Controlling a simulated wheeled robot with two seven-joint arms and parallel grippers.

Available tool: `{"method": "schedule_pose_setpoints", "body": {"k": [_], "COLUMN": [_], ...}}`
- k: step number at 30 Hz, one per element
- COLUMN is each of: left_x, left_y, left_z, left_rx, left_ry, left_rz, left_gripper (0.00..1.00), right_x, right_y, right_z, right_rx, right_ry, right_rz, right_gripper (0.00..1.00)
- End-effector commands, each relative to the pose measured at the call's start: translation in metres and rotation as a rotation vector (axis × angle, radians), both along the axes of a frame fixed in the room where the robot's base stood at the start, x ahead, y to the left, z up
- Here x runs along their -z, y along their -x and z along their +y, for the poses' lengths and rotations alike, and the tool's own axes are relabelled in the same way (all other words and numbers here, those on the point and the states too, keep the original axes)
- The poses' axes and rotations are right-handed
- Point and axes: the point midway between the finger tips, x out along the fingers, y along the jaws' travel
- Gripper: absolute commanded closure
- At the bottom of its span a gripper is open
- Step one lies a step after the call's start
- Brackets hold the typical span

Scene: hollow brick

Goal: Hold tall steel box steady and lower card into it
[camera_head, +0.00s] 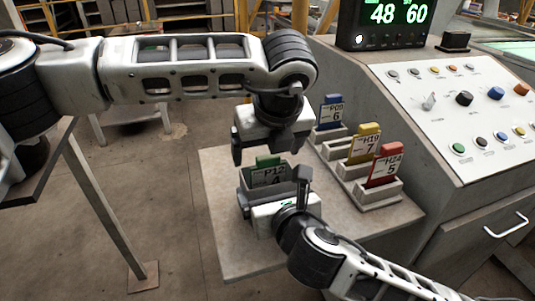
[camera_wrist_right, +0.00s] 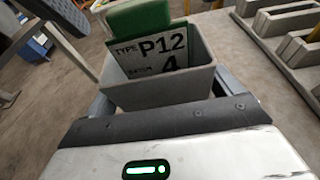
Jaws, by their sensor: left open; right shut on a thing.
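The tall grey steel box (camera_wrist_right: 160,92) stands open at the top on the table, also showing in the head view (camera_head: 246,182). The card (camera_wrist_right: 155,50), with a green top and a white label reading P12 and 4, sits with its lower part inside the box; its green top (camera_head: 268,161) rises above the rim. My right gripper (camera_head: 274,194) is shut on the box, one finger on each side. My left gripper (camera_head: 270,148) is open and empty, pointing down just above the card, its fingers apart from it. The card's bottom edge is hidden in the box.
A grey slotted rack (camera_head: 380,196) right of the box holds a blue-topped card (camera_head: 331,112), a yellow-topped card (camera_head: 364,145) and a red-topped card (camera_head: 385,167). A control console (camera_head: 455,110) stands behind it. The table's front left (camera_head: 235,250) is bare.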

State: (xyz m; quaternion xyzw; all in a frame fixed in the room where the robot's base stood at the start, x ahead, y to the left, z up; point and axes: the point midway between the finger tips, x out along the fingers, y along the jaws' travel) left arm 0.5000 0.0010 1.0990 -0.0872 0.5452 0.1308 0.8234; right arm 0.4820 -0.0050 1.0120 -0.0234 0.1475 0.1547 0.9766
Motion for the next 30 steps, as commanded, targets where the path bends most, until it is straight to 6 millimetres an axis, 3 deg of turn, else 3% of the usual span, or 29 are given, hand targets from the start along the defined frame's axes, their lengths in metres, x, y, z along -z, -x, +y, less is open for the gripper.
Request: {"method": "schedule_pose_setpoints", "body": {"k": [30], "left_x": [-0.100], "left_y": [0.000], "left_z": [0.000], "left_rx": [0.000], "left_ry": [0.000], "left_rz": [-0.001], "left_gripper": [0.11], "right_x": [0.001], "right_y": [0.000], "right_z": [0.000], "right_rx": [0.000], "right_ry": [0.001], "right_rz": [0.002], "right_gripper": [0.43]}}
